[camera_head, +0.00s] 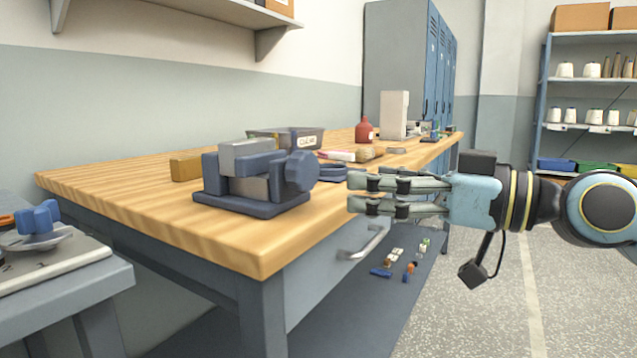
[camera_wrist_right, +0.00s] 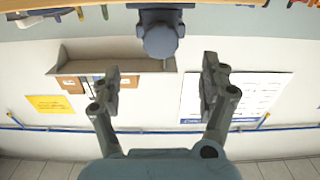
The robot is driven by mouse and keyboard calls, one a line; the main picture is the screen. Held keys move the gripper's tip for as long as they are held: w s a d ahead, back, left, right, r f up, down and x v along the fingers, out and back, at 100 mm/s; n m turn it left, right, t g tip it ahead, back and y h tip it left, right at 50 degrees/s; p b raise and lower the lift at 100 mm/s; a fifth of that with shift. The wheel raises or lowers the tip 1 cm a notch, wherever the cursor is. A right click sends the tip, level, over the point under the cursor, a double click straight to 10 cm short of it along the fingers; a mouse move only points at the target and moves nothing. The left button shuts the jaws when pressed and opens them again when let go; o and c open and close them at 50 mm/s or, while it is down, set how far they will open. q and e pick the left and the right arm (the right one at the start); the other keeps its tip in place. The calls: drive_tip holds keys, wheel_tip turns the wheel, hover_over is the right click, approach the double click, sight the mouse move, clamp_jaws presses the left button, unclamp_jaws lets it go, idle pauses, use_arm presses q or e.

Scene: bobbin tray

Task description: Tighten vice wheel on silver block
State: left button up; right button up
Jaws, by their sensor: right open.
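The blue vice (camera_head: 250,205) stands on the wooden bench, near its front edge. The silver block (camera_head: 246,158) sits between its jaws, its top showing above them. The vice wheel (camera_head: 300,172) is a lobed blue knob on the vice's right side. My right gripper (camera_head: 352,193) comes in from the right, its fingers pointing left toward the wheel, apart from it. In the right wrist view the gripper (camera_wrist_right: 159,80) is open and empty, and the wheel (camera_wrist_right: 160,40) appears between the finger lines, beyond the tips. My left gripper is not in view.
A yellowish block (camera_head: 186,168) lies left of the vice, and a labelled grey bin (camera_head: 290,138) stands behind it. A red bottle (camera_head: 364,131) and a brush (camera_head: 365,154) are farther back.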

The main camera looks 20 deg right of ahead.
sight(311, 174)
drive_tip(key=b+x, duration=0.1)
drive_tip(key=x, duration=0.9)
drive_tip(key=shift+a, duration=0.15)
drive_tip(key=c, duration=1.2)
